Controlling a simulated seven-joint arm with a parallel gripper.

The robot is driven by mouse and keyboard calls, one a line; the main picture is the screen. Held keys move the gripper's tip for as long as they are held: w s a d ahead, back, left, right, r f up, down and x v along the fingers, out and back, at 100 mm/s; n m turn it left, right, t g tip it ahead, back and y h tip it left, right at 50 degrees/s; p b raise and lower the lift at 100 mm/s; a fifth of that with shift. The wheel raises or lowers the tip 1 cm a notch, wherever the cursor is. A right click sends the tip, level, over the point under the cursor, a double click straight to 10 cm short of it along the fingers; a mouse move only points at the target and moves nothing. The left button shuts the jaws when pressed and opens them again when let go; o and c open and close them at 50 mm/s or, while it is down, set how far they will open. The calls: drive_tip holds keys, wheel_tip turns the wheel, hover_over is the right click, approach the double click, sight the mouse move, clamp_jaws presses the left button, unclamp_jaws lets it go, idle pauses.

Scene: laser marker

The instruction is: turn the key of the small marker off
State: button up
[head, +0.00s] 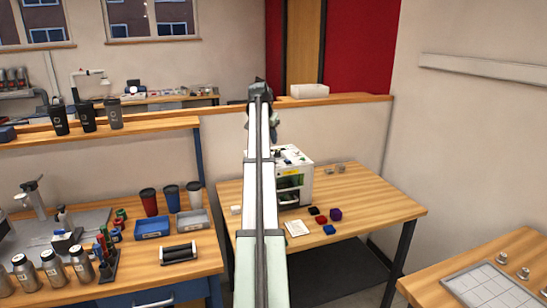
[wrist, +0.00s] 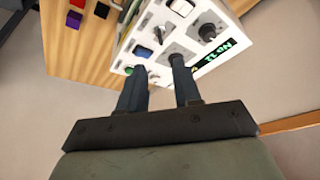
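The small marker (head: 305,187), a white boxy machine, stands on the wooden table behind my arm, which hides its left part. In the wrist view its white panel (wrist: 203,12) carries a dark knob or key on a grey plate (wrist: 207,31), a blue switch (wrist: 143,52), a green button (wrist: 128,71) and a second grey plate partly behind my right finger. I cannot tell for sure which fitting is the key. My gripper (wrist: 155,68) is open, its two fingers apart at the panel's lower edge, with nothing seen between them. Contact with the panel is unclear.
Red, blue and purple blocks (head: 335,214) and a pale card (head: 297,228) lie on the table (head: 385,205) in front of the marker. The table's right side is clear. A low wall (head: 350,115) stands behind. Cups, trays and bottles fill the left bench (head: 205,262).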

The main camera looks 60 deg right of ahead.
drive_tip(key=x, duration=1)
drive_tip(key=shift+d+f, duration=0.2)
drive_tip(key=shift+f, duration=0.05)
clamp_jaws()
